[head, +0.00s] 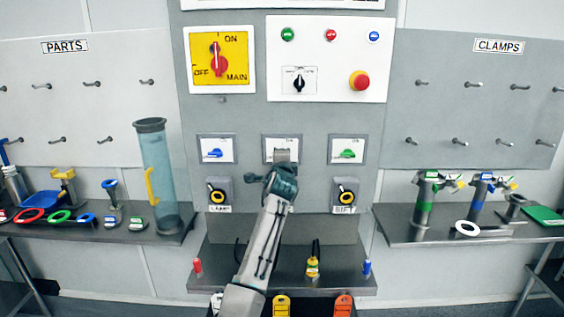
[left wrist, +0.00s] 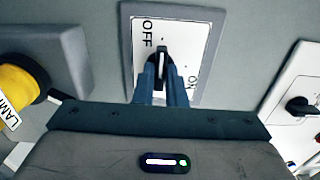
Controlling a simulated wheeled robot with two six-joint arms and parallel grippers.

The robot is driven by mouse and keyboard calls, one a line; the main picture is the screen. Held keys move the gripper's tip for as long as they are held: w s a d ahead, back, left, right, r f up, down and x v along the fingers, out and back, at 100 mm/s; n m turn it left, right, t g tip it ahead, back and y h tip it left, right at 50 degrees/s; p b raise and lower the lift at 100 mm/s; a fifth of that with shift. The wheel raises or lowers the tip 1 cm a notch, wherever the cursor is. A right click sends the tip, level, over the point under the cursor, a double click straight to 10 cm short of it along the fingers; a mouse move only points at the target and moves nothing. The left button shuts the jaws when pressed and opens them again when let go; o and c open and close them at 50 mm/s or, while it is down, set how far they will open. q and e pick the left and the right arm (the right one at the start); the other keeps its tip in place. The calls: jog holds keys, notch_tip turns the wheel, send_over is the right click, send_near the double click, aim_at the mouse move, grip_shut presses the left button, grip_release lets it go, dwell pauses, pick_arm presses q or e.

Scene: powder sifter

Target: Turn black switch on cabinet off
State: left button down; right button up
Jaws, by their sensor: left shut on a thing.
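The black switch (left wrist: 162,58) is on a white plate (left wrist: 200,35) marked OFF and ON, seen rotated in the left wrist view. My left gripper (left wrist: 162,78) is shut on the switch handle, one finger on each side. The handle points up in that picture; I cannot tell exactly which mark it is set to. In the head view my left gripper (head: 282,160) reaches the middle of three small switch plates, whose upper part (head: 281,142) shows while the gripper hides the switch. My right gripper is not in view.
Nearby on the cabinet are a blue switch (head: 215,153), a green switch (head: 348,153) and yellow-ringed knobs marked LAMP (head: 217,196) and SIFT (head: 346,197). Above are a red MAIN switch (head: 217,60) and a red button (head: 359,81). A shelf (head: 225,280) juts out below.

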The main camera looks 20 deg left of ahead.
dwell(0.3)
pick_arm(q)
jog(key=c, duration=1.5)
grip_release()
jog(key=b+v, duration=0.3)
jog(key=v, duration=0.8)
jog(key=shift+w, duration=0.1)
